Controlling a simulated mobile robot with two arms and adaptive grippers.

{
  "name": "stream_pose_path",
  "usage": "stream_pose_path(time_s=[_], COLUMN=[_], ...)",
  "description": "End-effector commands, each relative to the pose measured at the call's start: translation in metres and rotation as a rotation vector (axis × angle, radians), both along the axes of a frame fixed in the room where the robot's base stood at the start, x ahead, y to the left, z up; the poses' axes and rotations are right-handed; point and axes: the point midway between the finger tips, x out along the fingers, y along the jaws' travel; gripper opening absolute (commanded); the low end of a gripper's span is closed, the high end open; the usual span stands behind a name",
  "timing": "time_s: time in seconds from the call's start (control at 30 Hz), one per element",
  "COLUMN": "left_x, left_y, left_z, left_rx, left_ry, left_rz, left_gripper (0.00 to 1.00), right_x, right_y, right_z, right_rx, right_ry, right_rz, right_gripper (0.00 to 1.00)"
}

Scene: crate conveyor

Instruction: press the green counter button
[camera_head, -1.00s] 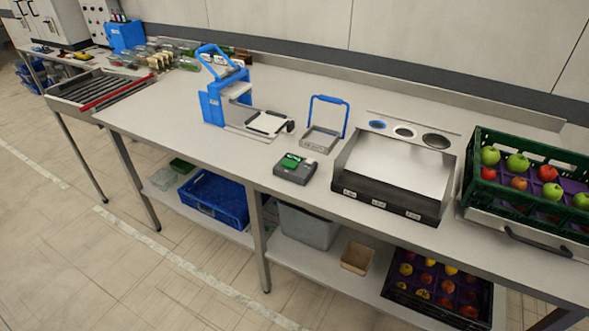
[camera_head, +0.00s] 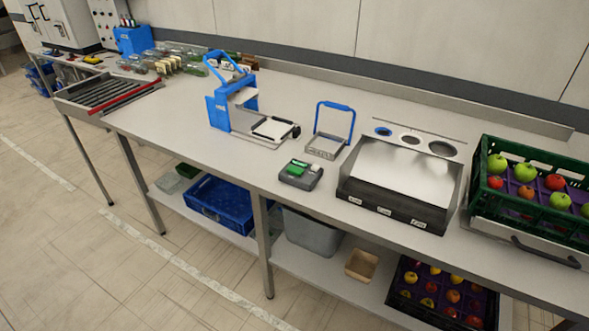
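The green counter button (camera_head: 297,167) is on top of a small dark grey box (camera_head: 301,176). The box sits near the front edge of the steel counter (camera_head: 180,121), left of the metal sorting tray. Nothing covers the button in the head view. Neither of my grippers is in view.
A blue press (camera_head: 232,101) and a blue-handled metal frame (camera_head: 330,134) stand behind the box. The sorting tray (camera_head: 401,176) and a green crate of apples (camera_head: 479,197) are to its right. Bins and a fruit crate (camera_head: 392,297) sit on the lower shelf. The counter's left middle is clear.

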Motion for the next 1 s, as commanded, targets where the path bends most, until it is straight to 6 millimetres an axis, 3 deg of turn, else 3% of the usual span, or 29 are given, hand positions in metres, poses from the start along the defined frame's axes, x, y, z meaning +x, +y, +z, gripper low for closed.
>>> stream_pose_path(time_s=[0.03,0.2,0.3,1.0], left_x=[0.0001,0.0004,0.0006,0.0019], left_y=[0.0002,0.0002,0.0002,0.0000], left_z=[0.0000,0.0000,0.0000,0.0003], left_rx=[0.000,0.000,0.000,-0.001], left_ry=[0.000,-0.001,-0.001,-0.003], left_rz=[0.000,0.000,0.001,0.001], left_gripper=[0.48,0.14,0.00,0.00], right_x=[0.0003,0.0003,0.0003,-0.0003], right_y=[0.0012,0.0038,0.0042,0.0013], right_z=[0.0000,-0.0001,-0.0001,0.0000], right_rx=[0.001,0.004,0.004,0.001], right_ry=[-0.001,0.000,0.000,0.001], right_rz=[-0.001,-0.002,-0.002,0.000], right_gripper=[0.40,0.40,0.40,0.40])
